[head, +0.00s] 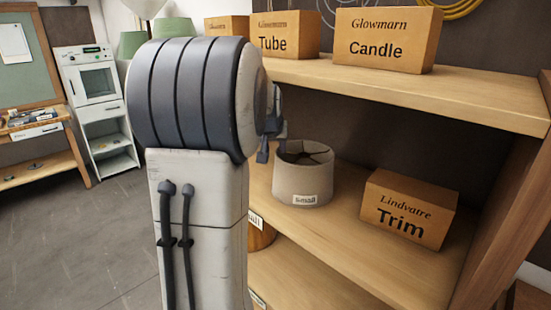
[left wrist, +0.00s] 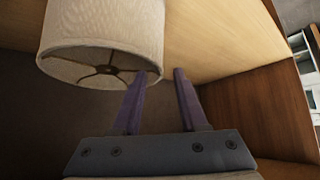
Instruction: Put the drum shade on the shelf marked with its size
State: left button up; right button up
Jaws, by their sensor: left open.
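The drum shade (head: 292,182) is a beige fabric cylinder with a spider frame in its open top. It stands on the middle shelf (head: 345,245), with a tag reading "Small" (head: 305,199) low on its front. In the left wrist view the shade (left wrist: 100,35) fills the upper left. My left gripper (head: 265,150) is at the shade's left side in the head view, mostly hidden behind my own arm. In the left wrist view its fingers (left wrist: 160,75) are open, and one tip overlaps the shade's rim. I cannot tell whether they touch. My right gripper is not in view.
A "Trim" box (head: 408,210) stands right of the shade on the same shelf. "Candle" (head: 385,42) and "Tube" (head: 285,38) boxes stand on the shelf above, which overhangs it. A partly hidden label (head: 255,221) shows left at the shelf's edge. Open floor (head: 105,245) lies left.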

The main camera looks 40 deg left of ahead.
pick_arm(q)
jog(key=shift+b+v, duration=0.3)
jog(key=shift+v, duration=2)
jog(key=s+d+f+m+h, duration=0.1)
jog(key=d+f+m, duration=0.1)
jog(key=d, duration=0.7)
jog(key=s+d+f+m+g+h, duration=0.1)
jog(key=d+f, duration=0.3)
jog(key=d, duration=0.6)
jog(key=s+d+f+m+g+h, duration=0.1)
jog(key=s+d+f+m+h, duration=0.1)
jog(key=d, duration=0.7)
jog(key=shift+s+d+f+m+h, duration=0.1)
jog(key=shift+d+f+m+h, duration=0.05)
jog(key=shift+f+m+h, duration=0.6)
jog(key=s+d+f+m+g, duration=0.1)
jog(key=s+d+f+m, duration=0.1)
jog(key=s, duration=0.5)
jog(key=s+d+f+m+g, duration=0.2)
jog(key=s+d+f+m, duration=0.1)
jog(key=s+d, duration=0.3)
jog(key=s+d+f+m+g, duration=0.2)
jog(key=s+d+f, duration=0.1)
jog(key=s, duration=0.5)
jog(key=shift+s+d+f+m, duration=0.35)
jog(key=shift+d, duration=0.1)
jog(key=shift+f, duration=0.1)
